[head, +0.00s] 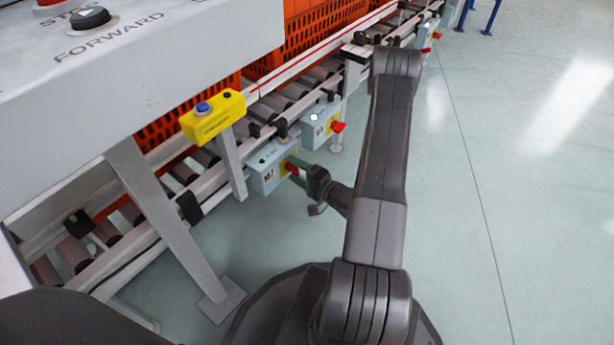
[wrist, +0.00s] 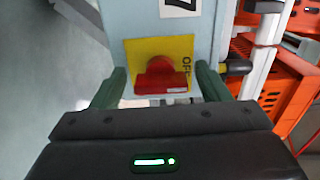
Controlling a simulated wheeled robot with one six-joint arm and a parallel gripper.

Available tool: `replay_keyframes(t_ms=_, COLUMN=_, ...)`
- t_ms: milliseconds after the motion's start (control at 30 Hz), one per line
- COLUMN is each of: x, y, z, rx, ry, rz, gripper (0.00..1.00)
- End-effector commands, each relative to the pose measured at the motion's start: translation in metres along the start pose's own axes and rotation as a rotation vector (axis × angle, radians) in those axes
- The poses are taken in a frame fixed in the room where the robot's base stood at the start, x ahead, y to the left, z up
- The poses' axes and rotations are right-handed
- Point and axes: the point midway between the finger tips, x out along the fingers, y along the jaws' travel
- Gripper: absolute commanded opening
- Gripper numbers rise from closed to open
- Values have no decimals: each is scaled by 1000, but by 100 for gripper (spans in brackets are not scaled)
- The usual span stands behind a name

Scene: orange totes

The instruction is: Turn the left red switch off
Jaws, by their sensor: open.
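The left red switch (wrist: 162,76) sits on a yellow plate (wrist: 178,48) on a grey-blue box (head: 265,172) marked M7. In the wrist view its red handle lies across the picture, and the word OFF shows on the plate to its right. My gripper (head: 300,172) is open in front of this box. In the wrist view its two green fingers (wrist: 160,88) stand either side of the red handle, with gaps visible between. In the head view the switch is mostly hidden by my gripper.
Another box with a red switch (head: 338,127) is fixed further along the conveyor (head: 290,100). A yellow box with a blue button (head: 212,116) stands nearby on a post. Orange totes (head: 310,45) sit on the rollers. The floor to the right is clear.

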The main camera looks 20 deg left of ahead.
Motion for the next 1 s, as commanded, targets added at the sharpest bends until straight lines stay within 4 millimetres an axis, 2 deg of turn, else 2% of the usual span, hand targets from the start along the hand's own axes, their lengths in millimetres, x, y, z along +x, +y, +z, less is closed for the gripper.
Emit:
replay_keyframes(t_ms=167, x=-22, y=-2, z=-1, rx=4, ry=5, rz=0, gripper=69)
replay_keyframes(t_ms=500, x=-86, y=-2, z=-1, rx=4, ry=6, rz=0, gripper=69)
replay_keyframes(t_ms=700, x=-116, y=-1, z=0, rx=3, ry=4, rz=0, gripper=69)
replay_keyframes(t_ms=1000, x=-135, y=0, z=0, rx=0, ry=1, rz=0, gripper=69)
